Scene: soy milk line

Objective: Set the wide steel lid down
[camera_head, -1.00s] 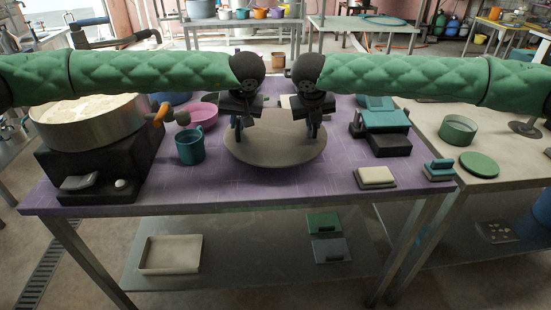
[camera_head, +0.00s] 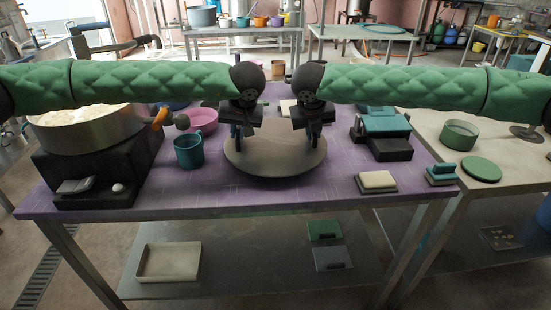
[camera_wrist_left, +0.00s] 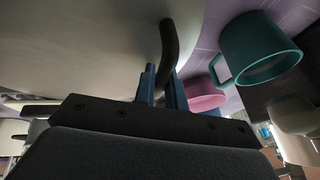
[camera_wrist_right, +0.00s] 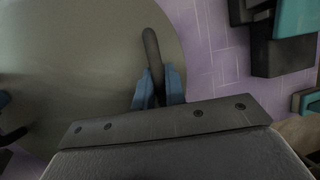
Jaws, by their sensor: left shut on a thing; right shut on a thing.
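The wide steel lid (camera_head: 275,160) is a round grey disc at the middle of the purple table (camera_head: 225,205). It also fills much of the left wrist view (camera_wrist_left: 70,50) and the right wrist view (camera_wrist_right: 75,80). My left gripper (camera_head: 236,133) is shut on the lid's dark left handle (camera_wrist_left: 168,45). My right gripper (camera_head: 313,133) is shut on the lid's dark right handle (camera_wrist_right: 151,50). The lid looks level, at or close to the tabletop; I cannot tell whether it touches.
A teal mug (camera_head: 189,151) and a pink bowl (camera_head: 203,120) stand left of the lid. A large pot (camera_head: 85,130) sits on a black stove (camera_head: 90,175) at the far left. A teal-and-black device (camera_head: 385,135) and a cream block (camera_head: 376,181) lie to the right. The table's front middle is clear.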

